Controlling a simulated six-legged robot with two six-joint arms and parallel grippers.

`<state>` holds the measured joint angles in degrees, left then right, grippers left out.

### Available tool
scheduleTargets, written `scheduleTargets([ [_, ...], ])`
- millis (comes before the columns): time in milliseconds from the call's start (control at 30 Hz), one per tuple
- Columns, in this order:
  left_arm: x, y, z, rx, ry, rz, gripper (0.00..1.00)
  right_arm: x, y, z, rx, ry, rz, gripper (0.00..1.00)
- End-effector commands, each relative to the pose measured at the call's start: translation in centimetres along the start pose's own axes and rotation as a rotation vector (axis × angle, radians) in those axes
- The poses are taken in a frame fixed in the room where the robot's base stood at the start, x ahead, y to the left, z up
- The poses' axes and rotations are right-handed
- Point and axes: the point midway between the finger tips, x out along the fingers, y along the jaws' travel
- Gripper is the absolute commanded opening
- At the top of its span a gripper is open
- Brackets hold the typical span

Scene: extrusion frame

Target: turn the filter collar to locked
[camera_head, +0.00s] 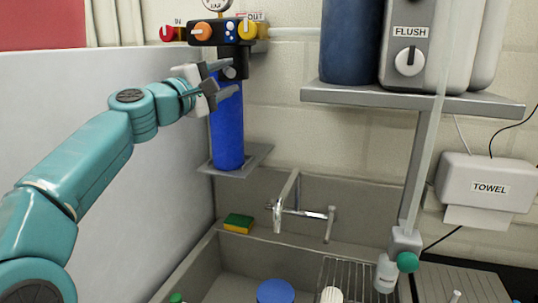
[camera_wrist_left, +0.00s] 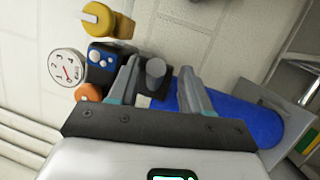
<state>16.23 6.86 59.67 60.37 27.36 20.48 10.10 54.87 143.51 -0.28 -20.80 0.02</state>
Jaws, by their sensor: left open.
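A blue filter cylinder (camera_head: 228,130) stands upright on a small grey shelf against the wall. A dark collar (camera_head: 238,56) sits at its top, under the valve block, with a grey knob or lug on it. My left gripper (camera_head: 234,76) is open in front of the collar. In the left wrist view, the gripper (camera_wrist_left: 160,68) has its two fingers on either side of the grey lug (camera_wrist_left: 155,72), with gaps visible; contact cannot be told. The blue cylinder (camera_wrist_left: 240,118) runs off to the right there. Any lock marking is not readable. My right gripper is not in view.
A valve block (camera_head: 215,32) with red, orange and yellow knobs and a gauge (camera_head: 216,4) is right above the collar. A shelf (camera_head: 410,98) with a tank and FLUSH unit (camera_head: 408,60) is to the right. A sink with a faucet (camera_head: 298,208) lies below.

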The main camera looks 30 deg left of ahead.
Motion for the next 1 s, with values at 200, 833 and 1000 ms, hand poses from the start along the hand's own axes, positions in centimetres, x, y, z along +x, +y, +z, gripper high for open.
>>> scheduleTargets([
  [200,-5.0,-0.5,-0.1,0.003,0.003,0.0,0.48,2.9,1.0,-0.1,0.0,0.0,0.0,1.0],
  [833,-7.5,-3.8,6.2,0.008,-0.131,-0.047,0.48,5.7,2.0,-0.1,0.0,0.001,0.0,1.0],
  [1000,-5.9,-6.5,8.2,0.067,-0.148,-0.089,0.48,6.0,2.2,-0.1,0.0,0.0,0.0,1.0],
])
